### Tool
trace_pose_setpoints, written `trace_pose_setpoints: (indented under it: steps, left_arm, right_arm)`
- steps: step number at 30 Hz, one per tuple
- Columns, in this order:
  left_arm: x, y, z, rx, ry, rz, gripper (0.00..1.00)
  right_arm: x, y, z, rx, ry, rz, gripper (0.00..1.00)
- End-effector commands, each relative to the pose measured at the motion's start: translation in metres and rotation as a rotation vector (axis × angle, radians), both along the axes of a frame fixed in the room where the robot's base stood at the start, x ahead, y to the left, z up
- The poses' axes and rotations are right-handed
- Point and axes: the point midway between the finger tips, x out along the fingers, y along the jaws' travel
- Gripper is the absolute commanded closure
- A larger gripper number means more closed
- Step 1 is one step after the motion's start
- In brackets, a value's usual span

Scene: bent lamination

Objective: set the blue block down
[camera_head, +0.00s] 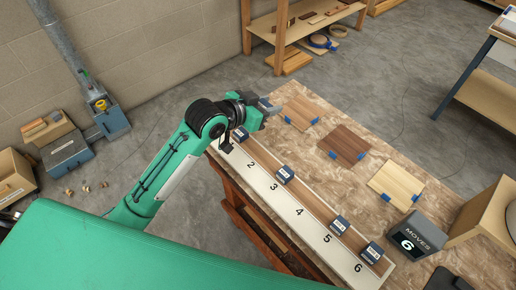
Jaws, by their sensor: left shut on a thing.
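My left gripper (256,113) comes in from the left over the far end of the numbered rack. It is shut on a dark blue block (264,103), which is partly hidden by the gripper and held near the table's far left edge. The pale rack (313,225) shows numbers 2 to 6; its far end is covered by my arm. Dark blue blocks with white labels stand in its channel: one (240,134) at the far end, one (284,174) by 3, one (340,225) by 5 and one (371,252) by 6. My right gripper is not in view.
Wood sample squares, one dark (344,145) and one pale (396,185), lie on the table. A dark box (415,236) reading "MOVES 6" stands at the right. The channel beside 4 (311,200) looks free.

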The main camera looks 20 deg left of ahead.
Motion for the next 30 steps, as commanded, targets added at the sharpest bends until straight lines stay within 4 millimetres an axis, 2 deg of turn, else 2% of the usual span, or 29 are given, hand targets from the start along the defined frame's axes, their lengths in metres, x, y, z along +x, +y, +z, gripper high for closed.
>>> trace_pose_setpoints:
  steps: [5,15,18,23,30]
  left_arm:
    - [-0.001,0.0,-0.044,-0.002,0.007,0.001,1.0]
    - [-0.001,0.0,-0.127,0.0,0.003,0.002,1.0]
    - [0.0,0.0,-0.141,0.0,0.002,0.002,1.0]
    - [0.0,0.0,-0.153,0.0,0.001,0.001,1.0]
    - [-0.001,0.0,-0.184,0.0,0.001,0.001,1.0]
  right_arm:
    - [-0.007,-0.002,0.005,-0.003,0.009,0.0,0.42]
    - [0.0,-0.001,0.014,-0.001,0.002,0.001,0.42]
    - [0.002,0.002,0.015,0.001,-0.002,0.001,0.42]
    - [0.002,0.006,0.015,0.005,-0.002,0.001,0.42]
    - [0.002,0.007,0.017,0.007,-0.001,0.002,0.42]
